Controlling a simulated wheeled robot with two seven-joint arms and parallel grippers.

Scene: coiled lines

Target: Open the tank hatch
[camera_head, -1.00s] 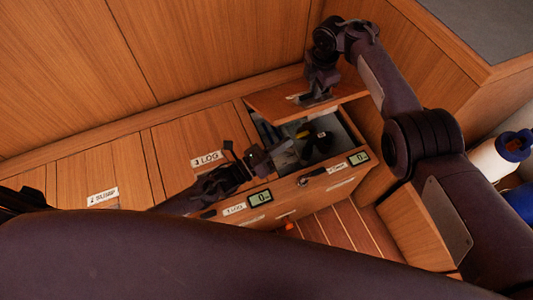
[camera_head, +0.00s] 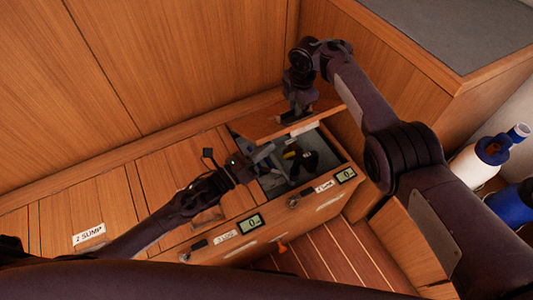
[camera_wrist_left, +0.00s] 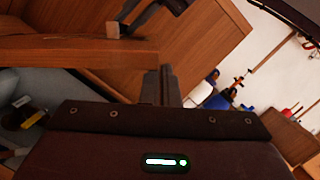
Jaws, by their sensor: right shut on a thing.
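The tank hatch (camera_head: 268,124) is a wooden lid raised at a tilt over an open compartment (camera_head: 322,152) in the bench. My right gripper (camera_head: 300,112) is shut on the hatch near its label. My left gripper (camera_head: 265,153) is at the left side of the opening, just below the hatch. In the left wrist view its fingers (camera_wrist_left: 161,86) sit close together with nothing seen between them. That view also shows a wooden board edge (camera_wrist_left: 60,50) and the right gripper's dark end at the top. Dark and yellow items lie inside the compartment, partly hidden.
A closed lid labelled SUMP (camera_head: 88,235) lies to the left. The bench front carries two small displays (camera_head: 250,223) and latches (camera_head: 300,198). A tall wooden side wall (camera_head: 350,75) stands at the right. White (camera_head: 475,168) and blue (camera_head: 515,205) containers stand far right.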

